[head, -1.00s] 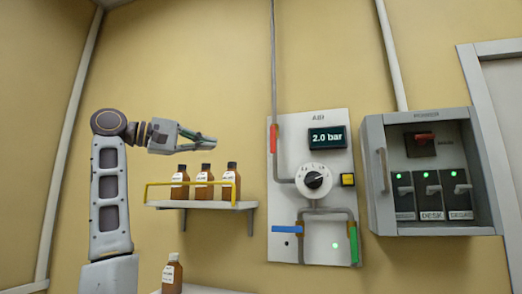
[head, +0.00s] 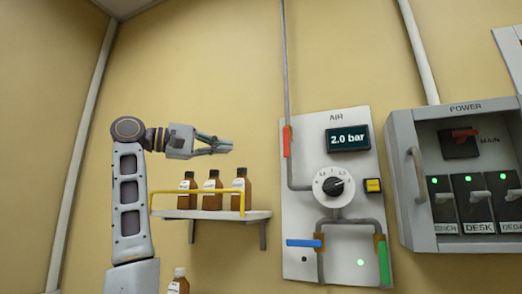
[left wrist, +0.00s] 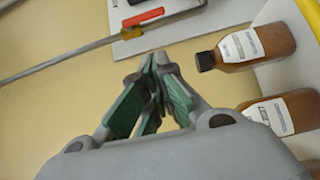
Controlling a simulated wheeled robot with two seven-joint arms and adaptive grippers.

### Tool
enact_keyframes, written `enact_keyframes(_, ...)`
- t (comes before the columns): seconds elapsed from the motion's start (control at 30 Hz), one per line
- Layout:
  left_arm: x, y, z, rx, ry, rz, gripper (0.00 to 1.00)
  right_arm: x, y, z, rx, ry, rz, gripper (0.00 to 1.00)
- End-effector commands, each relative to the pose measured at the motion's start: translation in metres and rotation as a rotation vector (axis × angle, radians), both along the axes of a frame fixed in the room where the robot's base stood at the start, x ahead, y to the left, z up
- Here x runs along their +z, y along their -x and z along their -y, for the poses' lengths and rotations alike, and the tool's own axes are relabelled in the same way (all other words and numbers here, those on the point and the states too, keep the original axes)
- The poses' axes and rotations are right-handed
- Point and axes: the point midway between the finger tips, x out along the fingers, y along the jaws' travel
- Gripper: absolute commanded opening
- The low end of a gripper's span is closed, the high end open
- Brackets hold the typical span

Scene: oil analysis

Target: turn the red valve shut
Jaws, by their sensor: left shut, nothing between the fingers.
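The red valve has a red lever handle (head: 287,141) standing upright, in line with the vertical pipe at the upper left edge of the white AIR panel (head: 300,240). It also shows in the left wrist view as a red handle (left wrist: 143,17) on the pipe, beyond the fingers. My left gripper (head: 228,146) is shut and empty. It points right above the bottle shelf, left of the red handle and apart from it. In the left wrist view the green-padded fingertips (left wrist: 154,62) are together. My right gripper is in no view.
Several brown bottles (head: 213,194) stand on a shelf (head: 256,216) with a yellow rail (head: 160,193), below my left gripper. Blue (head: 304,243) and green (head: 383,263) handles sit low on the panel. A grey POWER box (head: 404,232) is at right. Bare wall separates gripper and panel.

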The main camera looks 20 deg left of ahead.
Motion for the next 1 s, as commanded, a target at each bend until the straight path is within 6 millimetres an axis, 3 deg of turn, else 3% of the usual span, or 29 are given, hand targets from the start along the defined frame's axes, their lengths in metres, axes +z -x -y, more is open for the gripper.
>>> enact_keyframes(0.37, 0.001, -0.016, 0.018, -0.002, -0.001, -0.001, 0.0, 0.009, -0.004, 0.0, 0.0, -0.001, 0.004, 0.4)
enact_keyframes(1.0, 0.001, -0.069, 0.08, -0.002, -0.001, -0.001, 0.0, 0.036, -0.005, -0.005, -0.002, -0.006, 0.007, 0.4)
